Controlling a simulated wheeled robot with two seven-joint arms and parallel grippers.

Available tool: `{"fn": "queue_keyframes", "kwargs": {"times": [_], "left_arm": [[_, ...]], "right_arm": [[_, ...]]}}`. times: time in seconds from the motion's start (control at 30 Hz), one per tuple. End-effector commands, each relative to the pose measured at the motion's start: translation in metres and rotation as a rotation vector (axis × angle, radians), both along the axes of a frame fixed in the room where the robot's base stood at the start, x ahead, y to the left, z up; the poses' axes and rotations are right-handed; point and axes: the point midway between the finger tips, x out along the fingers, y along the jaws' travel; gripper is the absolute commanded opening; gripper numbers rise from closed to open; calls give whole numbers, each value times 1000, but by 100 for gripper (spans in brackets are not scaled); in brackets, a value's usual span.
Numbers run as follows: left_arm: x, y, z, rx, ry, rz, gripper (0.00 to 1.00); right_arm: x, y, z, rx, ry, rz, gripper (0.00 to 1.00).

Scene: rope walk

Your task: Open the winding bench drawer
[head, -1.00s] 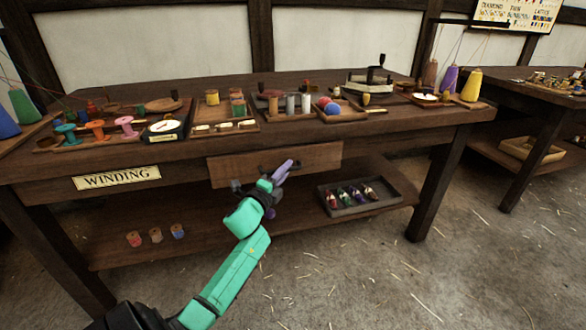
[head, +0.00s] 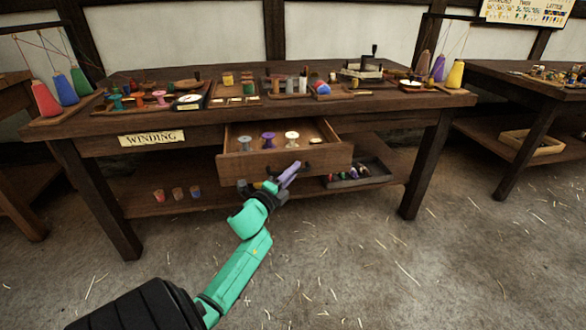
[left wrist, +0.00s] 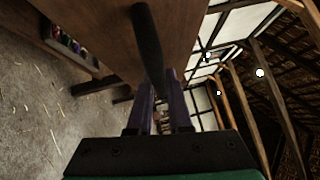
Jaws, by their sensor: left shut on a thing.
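The winding bench (head: 200,118) carries a sign (head: 152,138) reading WINDING. Its wooden drawer (head: 250,165) is pulled out toward me in the head view. Inside lie a grey spool (head: 245,144), a purple spool (head: 268,141), a cream spool (head: 292,139) and a small pale item at the right. My left gripper (head: 284,175) is at the drawer front, shut on the dark handle. The left wrist view shows the dark bar handle (left wrist: 148,45) between its purple fingers (left wrist: 160,105), close to the drawer face (left wrist: 105,30). My right gripper is not in view.
A tray of small bottles (head: 365,172) sits on the lower shelf, partly hidden by the drawer. Several small spools (head: 177,194) stand on that shelf at left. Coloured cones (head: 45,98) stand on the bench top. The straw-strewn floor (head: 370,270) in front is clear.

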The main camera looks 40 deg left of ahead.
Motion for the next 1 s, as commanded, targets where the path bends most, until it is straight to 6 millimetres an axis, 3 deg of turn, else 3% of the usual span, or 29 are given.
{"fn": "queue_keyframes", "kwargs": {"times": [0.47, 0.5, 0.53, 0.87, 1.0], "left_arm": [[-2, -2, 0, 0, -1, 0, 0], [-2, -2, 0, 0, -1, 0, 21], [-2, -2, 0, 0, -1, 0, 30], [-3, -3, 0, 0, -1, 0, 30], [-16, -5, -2, -1, 1, -1, 30]], "right_arm": [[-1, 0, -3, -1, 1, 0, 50], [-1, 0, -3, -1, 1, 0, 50], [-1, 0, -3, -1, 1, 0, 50], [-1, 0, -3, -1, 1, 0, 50], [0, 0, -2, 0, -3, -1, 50]]}}
